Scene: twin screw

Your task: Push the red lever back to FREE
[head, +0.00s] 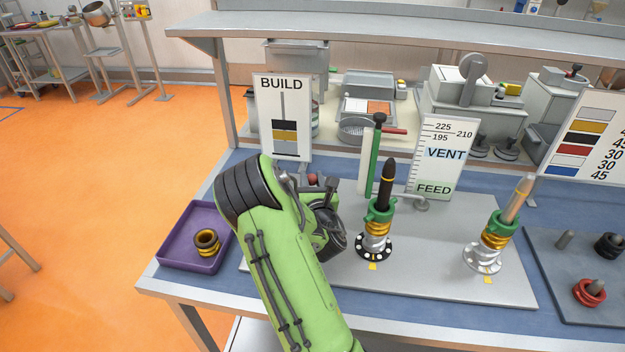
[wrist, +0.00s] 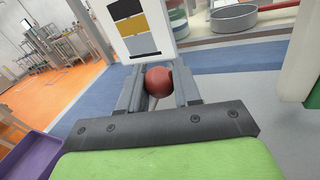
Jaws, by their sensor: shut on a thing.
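My gripper (head: 318,186) is low over the left part of the grey plate, partly hidden behind my green arm in the head view. In the wrist view its two grey fingers (wrist: 158,88) are shut on a red ball-shaped knob (wrist: 159,80), which looks like the red lever's end. A little red of the knob shows between the fingers in the head view (head: 313,179). The lever's shaft and base are mostly hidden, and I see no FREE mark.
The green post (head: 375,152) and a flanged stack with a black pointed rod (head: 387,185) stand right of my gripper. A second stack (head: 492,243) is farther right. The BUILD board (head: 282,92) stands behind. A purple tray (head: 175,262) with rings (head: 207,241) lies left.

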